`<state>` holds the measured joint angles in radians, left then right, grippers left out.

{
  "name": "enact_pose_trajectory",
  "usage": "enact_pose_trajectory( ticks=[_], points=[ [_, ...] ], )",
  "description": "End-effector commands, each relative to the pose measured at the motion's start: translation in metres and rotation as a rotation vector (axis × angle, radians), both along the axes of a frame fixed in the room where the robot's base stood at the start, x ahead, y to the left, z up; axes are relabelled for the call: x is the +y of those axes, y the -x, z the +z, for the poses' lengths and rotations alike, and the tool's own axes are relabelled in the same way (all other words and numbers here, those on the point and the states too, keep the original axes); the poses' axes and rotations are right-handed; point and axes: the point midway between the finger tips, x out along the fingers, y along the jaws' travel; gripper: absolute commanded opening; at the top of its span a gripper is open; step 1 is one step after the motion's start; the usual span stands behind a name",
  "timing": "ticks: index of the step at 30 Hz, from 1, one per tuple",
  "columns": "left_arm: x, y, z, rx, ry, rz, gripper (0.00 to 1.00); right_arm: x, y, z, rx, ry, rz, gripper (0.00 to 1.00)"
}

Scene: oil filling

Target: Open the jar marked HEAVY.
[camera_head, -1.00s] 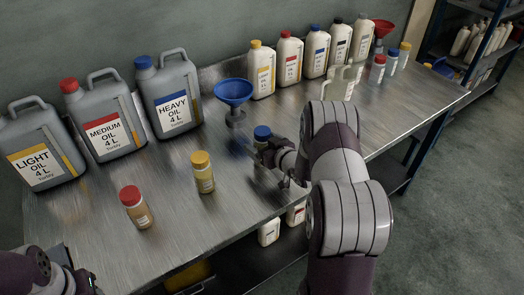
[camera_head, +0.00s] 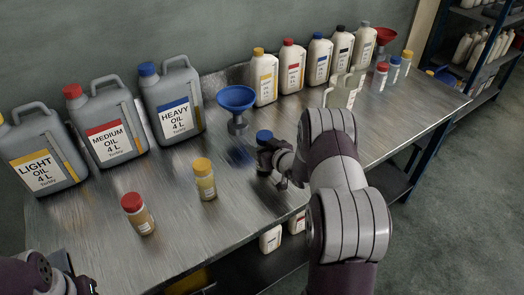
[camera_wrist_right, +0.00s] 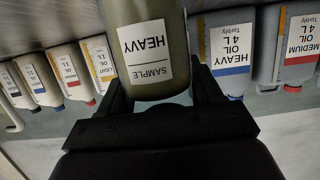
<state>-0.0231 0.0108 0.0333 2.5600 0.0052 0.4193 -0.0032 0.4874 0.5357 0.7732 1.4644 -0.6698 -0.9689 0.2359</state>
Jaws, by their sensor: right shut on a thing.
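The jar marked HEAVY has a blue cap (camera_head: 264,136) in the head view. Its olive body with a white "SAMPLE HEAVY" label (camera_wrist_right: 144,48) fills the middle of the right wrist view, upside down there. My right gripper (camera_head: 268,160) is shut around the jar body, its two black fingers on either side of it (camera_wrist_right: 160,100). The cap is hidden in the wrist view. The jar's base is hidden, so I cannot tell whether it touches the table. My left gripper (camera_head: 82,285) is only partly in view at the bottom left, away from the jar.
On the metal table (camera_head: 110,215) stand a red-capped jar (camera_head: 138,215), a yellow-capped jar (camera_head: 204,180) and a blue funnel (camera_head: 236,100). Large grey canisters, including the HEAVY one (camera_head: 172,110), and several white bottles line the back.

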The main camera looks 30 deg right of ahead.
Motion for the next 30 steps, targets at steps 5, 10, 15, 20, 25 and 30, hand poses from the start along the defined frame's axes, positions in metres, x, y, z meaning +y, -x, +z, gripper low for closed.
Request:
enact_pose_trajectory(
  ticks=[5,10,15,20,25,30],
  points=[
    [0.000,0.000,0.000,0.000,0.000,0.000,0.43,-0.004,0.002,0.033,-0.004,0.002,-0.002,0.29],
    [0.000,0.000,0.001,0.000,0.000,0.000,0.43,-0.035,0.031,0.057,-0.004,0.003,-0.005,0.29],
    [0.000,0.000,0.003,0.000,0.000,0.000,0.43,-0.064,0.058,0.080,-0.003,0.003,-0.004,0.29],
    [0.000,0.000,0.004,0.000,0.000,0.000,0.43,-0.080,0.075,0.094,-0.002,0.001,-0.002,0.29],
    [0.000,0.000,0.004,0.000,0.000,0.000,0.43,-0.085,0.080,0.098,-0.001,0.000,0.001,0.29],
    [0.000,0.000,0.004,0.000,0.000,0.000,0.43,-0.085,0.080,0.098,-0.001,0.001,0.001,0.29]
  ],
)
